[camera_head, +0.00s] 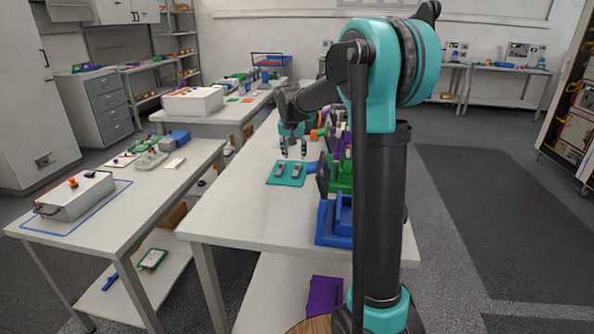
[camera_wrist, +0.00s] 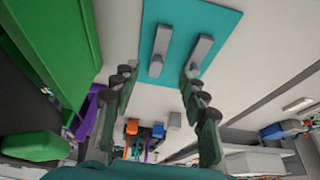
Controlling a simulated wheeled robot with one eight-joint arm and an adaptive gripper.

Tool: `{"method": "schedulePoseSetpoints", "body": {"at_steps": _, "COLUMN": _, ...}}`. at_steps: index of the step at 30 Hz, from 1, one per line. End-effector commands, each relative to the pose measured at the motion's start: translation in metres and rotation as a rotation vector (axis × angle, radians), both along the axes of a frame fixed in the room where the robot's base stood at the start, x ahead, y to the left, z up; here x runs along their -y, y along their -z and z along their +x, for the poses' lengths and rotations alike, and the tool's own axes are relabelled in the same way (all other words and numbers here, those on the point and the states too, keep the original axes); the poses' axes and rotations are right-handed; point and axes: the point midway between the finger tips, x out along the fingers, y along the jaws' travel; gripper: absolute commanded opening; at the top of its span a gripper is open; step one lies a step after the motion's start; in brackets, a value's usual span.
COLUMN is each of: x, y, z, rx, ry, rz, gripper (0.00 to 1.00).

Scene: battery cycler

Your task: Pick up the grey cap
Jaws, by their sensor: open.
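A teal mat (camera_head: 285,181) lies flat on the white table and holds two grey elongated pieces side by side. In the wrist view the left grey piece (camera_wrist: 160,47) and the right grey piece (camera_wrist: 202,50) lie on the teal mat (camera_wrist: 180,38), each with a small raised lump at its near end. I cannot tell which of these is the grey cap. My gripper (camera_head: 294,151) hangs above the table near the mat's far side, pointing down. In the wrist view its two fingers (camera_wrist: 158,76) are spread wide with nothing between them.
Blue bins (camera_head: 331,225) and green bins (camera_head: 341,173) line the table's right side, close beside my gripper. In the wrist view a green bin (camera_wrist: 45,40) fills the left. The table left of the mat is clear.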

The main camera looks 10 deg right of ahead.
Motion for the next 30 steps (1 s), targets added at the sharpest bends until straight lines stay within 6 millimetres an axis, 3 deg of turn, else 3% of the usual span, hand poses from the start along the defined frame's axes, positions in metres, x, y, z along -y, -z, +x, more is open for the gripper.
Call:
{"method": "schedulePoseSetpoints", "body": {"at_steps": 4, "x": 0.003, "y": 0.022, "z": 0.009, "rx": 0.000, "ry": 0.000, "rz": 0.000, "gripper": 0.44}}
{"method": "schedulePoseSetpoints", "body": {"at_steps": 14, "x": 0.006, "y": 0.039, "z": 0.017, "rx": 0.000, "ry": 0.001, "rz": 0.000, "gripper": 0.44}}
{"method": "schedulePoseSetpoints", "body": {"at_steps": 24, "x": 0.014, "y": 0.076, "z": 0.036, "rx": 0.000, "ry": 0.000, "rz": 0.000, "gripper": 0.44}}
{"method": "schedulePoseSetpoints", "body": {"at_steps": 30, "x": 0.014, "y": 0.078, "z": 0.037, "rx": 0.000, "ry": 0.000, "rz": 0.000, "gripper": 0.44}}
